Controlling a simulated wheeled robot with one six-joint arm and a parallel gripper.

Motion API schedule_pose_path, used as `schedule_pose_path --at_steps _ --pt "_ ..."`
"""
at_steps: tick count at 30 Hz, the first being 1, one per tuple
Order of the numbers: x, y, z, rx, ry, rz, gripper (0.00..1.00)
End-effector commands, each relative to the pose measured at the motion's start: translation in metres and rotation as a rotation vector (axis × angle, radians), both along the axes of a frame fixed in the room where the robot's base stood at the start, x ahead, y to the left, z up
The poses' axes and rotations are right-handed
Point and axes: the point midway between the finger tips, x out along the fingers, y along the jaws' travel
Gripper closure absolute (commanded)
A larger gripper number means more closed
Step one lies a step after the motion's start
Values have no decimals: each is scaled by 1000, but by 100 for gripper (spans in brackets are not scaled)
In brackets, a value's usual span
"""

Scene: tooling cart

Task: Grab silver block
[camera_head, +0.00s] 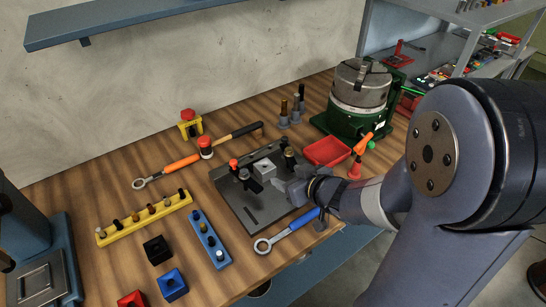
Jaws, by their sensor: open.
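The silver block (264,168) is a small light-grey block with a dark mark on top. It sits on the dark grey fixture plate (252,212) in the middle of the bench, between two dark clamps with a red knob (233,163) and a brass-coloured knob (289,152). My gripper (284,187) is low over the right part of the plate, just right of and nearer than the block. It is open, with nothing seen between its fingers. The fingers are small here and partly hidden by my wrist, so I cannot tell whether they touch the block.
A red tray (327,151) and a green-based chuck (359,86) stand behind and right. A blue-handled wrench (286,231) lies along the plate's front edge. Yellow (145,217) and blue (209,239) holders stand left. An orange-handled tool (182,163) lies behind.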

Motion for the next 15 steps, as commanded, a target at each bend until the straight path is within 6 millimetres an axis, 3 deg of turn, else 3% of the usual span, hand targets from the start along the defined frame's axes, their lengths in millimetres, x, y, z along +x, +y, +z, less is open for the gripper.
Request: schedule_pose_path --at_steps 9,15 --pt "30 23 -22 6 -1 11 44" --pt "40 29 -27 5 -1 8 44"
